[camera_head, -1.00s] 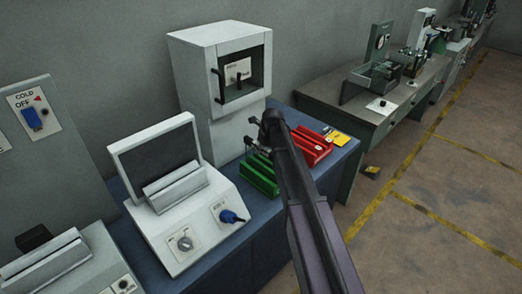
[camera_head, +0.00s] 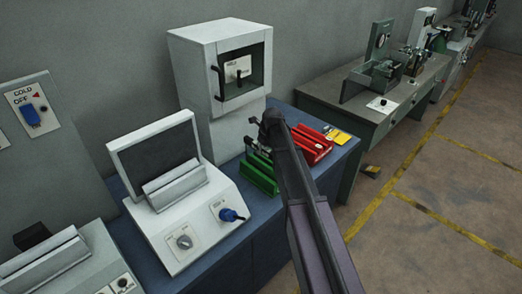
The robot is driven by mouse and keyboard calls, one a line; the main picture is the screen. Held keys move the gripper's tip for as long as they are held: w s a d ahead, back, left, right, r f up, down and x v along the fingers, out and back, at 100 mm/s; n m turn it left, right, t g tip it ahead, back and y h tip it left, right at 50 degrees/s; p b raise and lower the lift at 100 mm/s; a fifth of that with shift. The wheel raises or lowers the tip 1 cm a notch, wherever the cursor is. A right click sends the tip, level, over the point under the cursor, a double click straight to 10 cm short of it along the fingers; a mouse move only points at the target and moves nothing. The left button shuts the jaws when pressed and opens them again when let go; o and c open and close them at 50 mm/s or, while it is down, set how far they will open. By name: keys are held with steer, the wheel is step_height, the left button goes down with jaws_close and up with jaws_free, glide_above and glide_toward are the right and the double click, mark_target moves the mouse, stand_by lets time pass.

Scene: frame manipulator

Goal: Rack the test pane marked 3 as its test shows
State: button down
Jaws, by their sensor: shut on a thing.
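My gripper (camera_head: 252,142) is small and dark, low over the back end of the green rack (camera_head: 260,178). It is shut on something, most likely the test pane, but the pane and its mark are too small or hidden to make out. The green rack has long parallel slots and stands on the blue bench. The red rack (camera_head: 316,148) stands just to its right, partly behind my arm. I cannot tell whether the held thing touches the green rack.
A tall grey machine (camera_head: 205,60) with a windowed front stands behind the racks. A white tester (camera_head: 205,240) with a dark screen and blue knob stands left. A yellow card (camera_head: 340,137) lies beyond the red rack. A dark green-grey table (camera_head: 340,95) stands at right.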

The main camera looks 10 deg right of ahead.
stand_by(0.4)
steer(key=shift+c, duration=2)
jaws_free()
step_height(320, 180, up, 9)
steer(key=p, duration=0.9)
steer(key=shift+r, duration=0.15)
steer(key=shift+r, duration=0.1)
